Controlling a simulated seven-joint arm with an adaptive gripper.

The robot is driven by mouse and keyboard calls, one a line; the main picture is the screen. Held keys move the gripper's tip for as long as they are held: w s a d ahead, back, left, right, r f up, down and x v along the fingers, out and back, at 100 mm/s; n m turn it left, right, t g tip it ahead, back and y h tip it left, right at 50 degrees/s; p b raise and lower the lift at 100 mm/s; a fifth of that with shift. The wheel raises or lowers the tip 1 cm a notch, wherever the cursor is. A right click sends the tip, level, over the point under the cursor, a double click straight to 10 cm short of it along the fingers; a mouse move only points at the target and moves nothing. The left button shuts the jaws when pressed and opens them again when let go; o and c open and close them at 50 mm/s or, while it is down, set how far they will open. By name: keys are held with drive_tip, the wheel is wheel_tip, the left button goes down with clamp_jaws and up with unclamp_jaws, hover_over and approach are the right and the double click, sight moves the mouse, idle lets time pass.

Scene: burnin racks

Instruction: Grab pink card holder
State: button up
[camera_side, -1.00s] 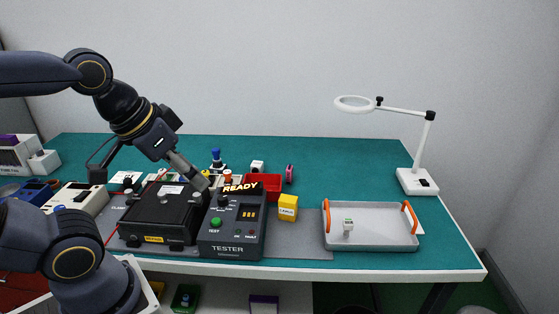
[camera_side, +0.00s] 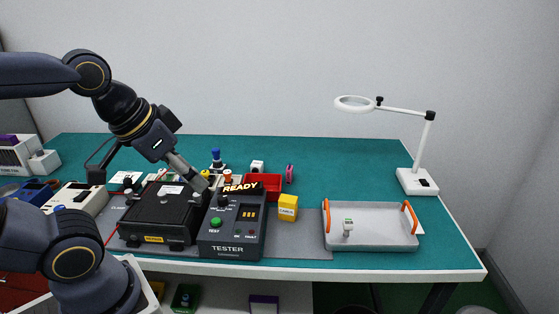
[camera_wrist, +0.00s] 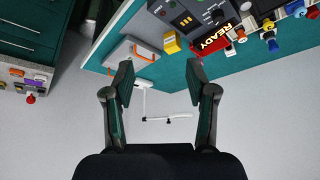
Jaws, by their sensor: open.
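A small upright magenta-pink object (camera_side: 290,173) stands on the teal table, just right of the red bin. It is the only pink thing I make out, and it is too small to tell for sure that it is the card holder.
The black case (camera_side: 163,213) and the tester (camera_side: 232,235) stand at the front below my gripper. A red bin (camera_side: 266,183), a yellow box (camera_side: 288,207) and a grey tray (camera_side: 370,244) with orange handles lie to the right. A lamp (camera_side: 418,182) stands far right. The back right table is clear.

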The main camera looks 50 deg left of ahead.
drive_tip(key=shift+o, duration=0.9)
